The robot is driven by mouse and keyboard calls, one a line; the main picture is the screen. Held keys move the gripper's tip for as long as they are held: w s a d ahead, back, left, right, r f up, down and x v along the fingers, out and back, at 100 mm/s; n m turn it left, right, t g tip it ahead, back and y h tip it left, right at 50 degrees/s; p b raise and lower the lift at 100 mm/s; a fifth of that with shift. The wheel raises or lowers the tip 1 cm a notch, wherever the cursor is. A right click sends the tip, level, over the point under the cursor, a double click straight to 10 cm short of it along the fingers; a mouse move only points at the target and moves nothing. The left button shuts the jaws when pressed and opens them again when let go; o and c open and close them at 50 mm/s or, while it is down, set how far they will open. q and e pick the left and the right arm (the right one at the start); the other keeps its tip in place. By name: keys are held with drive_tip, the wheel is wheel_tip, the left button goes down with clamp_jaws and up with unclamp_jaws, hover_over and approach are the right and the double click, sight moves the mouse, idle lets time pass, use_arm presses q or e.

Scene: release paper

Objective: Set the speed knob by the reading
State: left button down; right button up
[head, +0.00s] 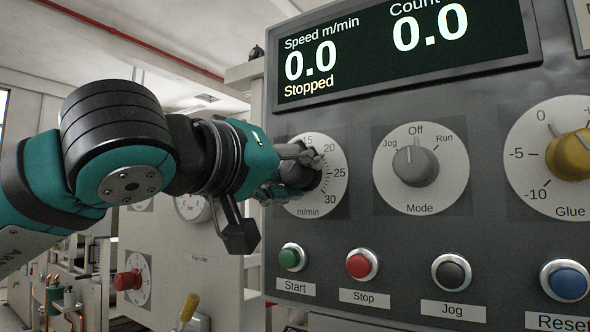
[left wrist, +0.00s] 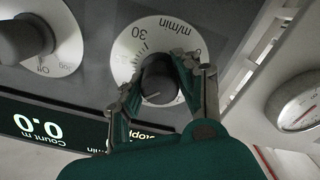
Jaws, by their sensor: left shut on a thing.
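The speed knob (head: 298,173) is dark, on a white m/min dial (head: 332,170) at the left of the grey panel. My left gripper (head: 303,168) is shut on it. In the left wrist view the two fingers (left wrist: 160,85) sit on either side of the dark knob (left wrist: 158,72), in front of the dial (left wrist: 124,52). The knob's pointer is hard to read. The display (head: 400,45) reads Speed 0.0 m/min, Count 0.0 and Stopped. My right gripper is not in view.
The grey Mode knob (head: 415,165) points near Off. A yellow Glue knob (head: 572,156) is at the right. Below are the green Start (head: 290,258), red Stop (head: 360,264), black Jog (head: 451,271) and blue Reset (head: 568,280) buttons. A red knob (head: 129,280) is at lower left.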

use_arm(q)
drive_tip(key=shift+f, duration=0.25)
drive_tip(key=c, duration=0.9)
unclamp_jaws()
drive_tip(key=shift+r, duration=0.1)
drive_tip(key=v, duration=1.2)
